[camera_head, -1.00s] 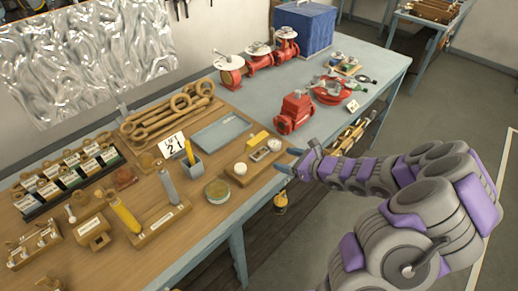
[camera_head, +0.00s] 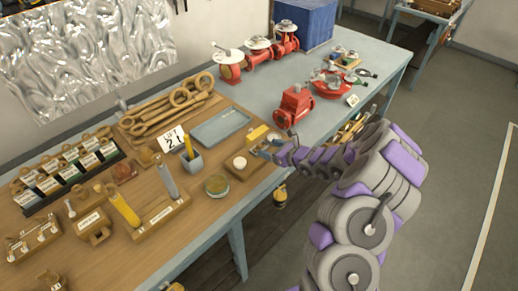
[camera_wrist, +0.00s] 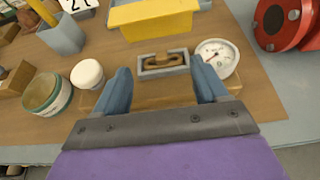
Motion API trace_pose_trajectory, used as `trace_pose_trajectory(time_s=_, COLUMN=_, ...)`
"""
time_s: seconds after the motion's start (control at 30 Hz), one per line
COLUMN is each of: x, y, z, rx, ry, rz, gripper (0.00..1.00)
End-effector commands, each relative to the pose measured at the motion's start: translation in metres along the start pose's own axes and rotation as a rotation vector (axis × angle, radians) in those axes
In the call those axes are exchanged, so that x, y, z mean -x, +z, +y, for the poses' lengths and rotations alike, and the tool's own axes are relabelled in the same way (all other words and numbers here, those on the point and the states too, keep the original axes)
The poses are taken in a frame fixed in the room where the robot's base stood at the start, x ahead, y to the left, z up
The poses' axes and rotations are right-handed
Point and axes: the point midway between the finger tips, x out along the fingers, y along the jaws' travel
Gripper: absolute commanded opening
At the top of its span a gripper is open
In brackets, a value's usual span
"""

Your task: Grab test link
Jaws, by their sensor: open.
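A small brown link (camera_wrist: 163,61) lies in a grey rectangular frame (camera_wrist: 146,69) on a wooden block (camera_wrist: 150,92); it looks like the test link. My gripper (camera_wrist: 160,70) is open, its two blue fingers on the left and right of the frame in the wrist view. Nothing is held between them. Whether the fingertips touch the block cannot be told. In the head view my gripper (camera_head: 263,152) is over the right part of the block and hides the link.
A yellow block (camera_wrist: 153,18) stands just behind the frame, and a round gauge (camera_wrist: 216,58) sits close to the right finger. A white round cap (camera_wrist: 88,73) and a tin (camera_wrist: 46,94) are at left. A red valve (camera_head: 293,108) stands farther right on the bench.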

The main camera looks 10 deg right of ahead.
Motion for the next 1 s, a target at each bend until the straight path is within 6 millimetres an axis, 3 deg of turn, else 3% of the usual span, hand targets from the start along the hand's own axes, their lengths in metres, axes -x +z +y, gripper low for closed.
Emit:
trace_pose_trajectory(time_s=0.17, x=-0.010, y=-0.001, z=0.000, rx=0.000, ry=0.001, rz=0.000, gripper=0.72)
trace_pose_trajectory(time_s=0.5, x=-0.054, y=-0.006, z=-0.001, rx=0.002, ry=0.001, rz=0.003, gripper=0.72)
trace_pose_trajectory(time_s=0.77, x=-0.059, y=-0.007, z=0.000, rx=0.001, ry=0.002, rz=0.007, gripper=0.72)
trace_pose_trajectory(time_s=1.0, x=-0.061, y=-0.009, z=0.001, rx=0.001, ry=0.003, rz=0.011, gripper=0.49)
